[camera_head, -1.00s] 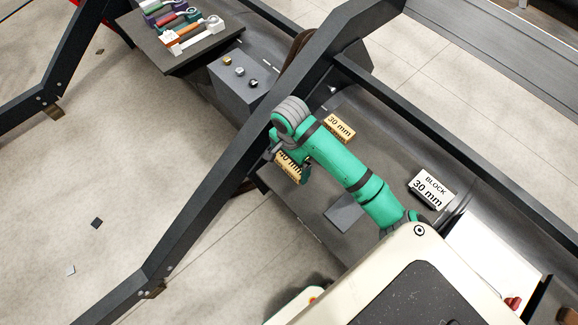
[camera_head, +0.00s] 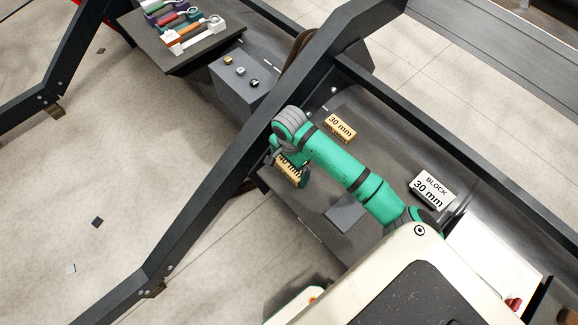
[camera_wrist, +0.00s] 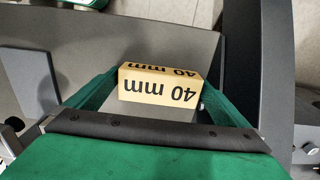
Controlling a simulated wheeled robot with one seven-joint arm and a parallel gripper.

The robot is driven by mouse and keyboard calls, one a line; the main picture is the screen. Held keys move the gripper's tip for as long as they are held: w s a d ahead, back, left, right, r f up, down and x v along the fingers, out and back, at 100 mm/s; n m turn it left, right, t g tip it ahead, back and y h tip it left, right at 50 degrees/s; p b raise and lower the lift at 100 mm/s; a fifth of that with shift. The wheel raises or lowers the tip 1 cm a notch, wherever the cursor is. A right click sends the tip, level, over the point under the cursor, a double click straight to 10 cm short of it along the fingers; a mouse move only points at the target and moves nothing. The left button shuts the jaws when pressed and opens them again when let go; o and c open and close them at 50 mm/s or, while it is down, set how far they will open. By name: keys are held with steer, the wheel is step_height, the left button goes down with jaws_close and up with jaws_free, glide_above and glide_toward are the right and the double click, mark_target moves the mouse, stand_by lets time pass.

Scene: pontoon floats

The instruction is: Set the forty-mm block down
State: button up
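The forty-mm block (camera_wrist: 158,87) is a tan block with "40 mm" printed in black, upside down in the wrist view. It also shows in the head view (camera_head: 290,174), partly hidden by my gripper, near the left end of the dark grey bench top (camera_head: 315,205). My gripper (camera_wrist: 161,82) has a green finger against each side of the block and is shut on it. In the head view my gripper (camera_head: 289,168) points down at that end of the bench. I cannot tell whether the block's underside touches the surface.
A tan 30 mm block (camera_head: 339,128) lies behind my arm. A grey square plate (camera_head: 345,213) lies on the bench. A dark frame beam (camera_head: 225,185) crosses close left of my gripper.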

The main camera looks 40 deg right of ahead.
mark_target(289, 167)
step_height(289, 167, up, 12)
steer(key=w+a+r+n+t+y, duration=0.1)
steer(key=w+a+n+t+y, duration=0.15)
steer(key=w+a, duration=0.55)
steer(key=w+a+r+n+t+y, duration=0.1)
steer(key=w+a+t, duration=0.2)
steer(key=w+a, duration=0.55)
steer(key=a+r+n+t+y, duration=0.15)
steer(key=a+t, duration=0.25)
steer(key=a, duration=0.6)
steer(key=a+r+t+y, duration=0.1)
steer(key=a+r+t, duration=0.15)
steer(key=a, duration=0.65)
steer(key=s+f+n+t+h, duration=0.1)
steer(key=s+f+h, duration=0.3)
steer(key=s, duration=0.7)
steer(key=s+f+n+t+h, duration=0.15)
steer(key=s+f, duration=0.35)
steer(key=s, duration=0.6)
steer(key=s+d+r+n, duration=0.2)
steer(key=s+d+n, duration=0.2)
steer(key=s, duration=0.4)
steer(key=s+d+r+n, duration=0.2)
steer(key=s+n, duration=0.3)
steer(key=s, duration=0.4)
steer(key=shift+s+d+n+t, duration=0.2)
steer(key=shift+d+n+t, duration=0.2)
steer(key=shift+d, duration=0.45)
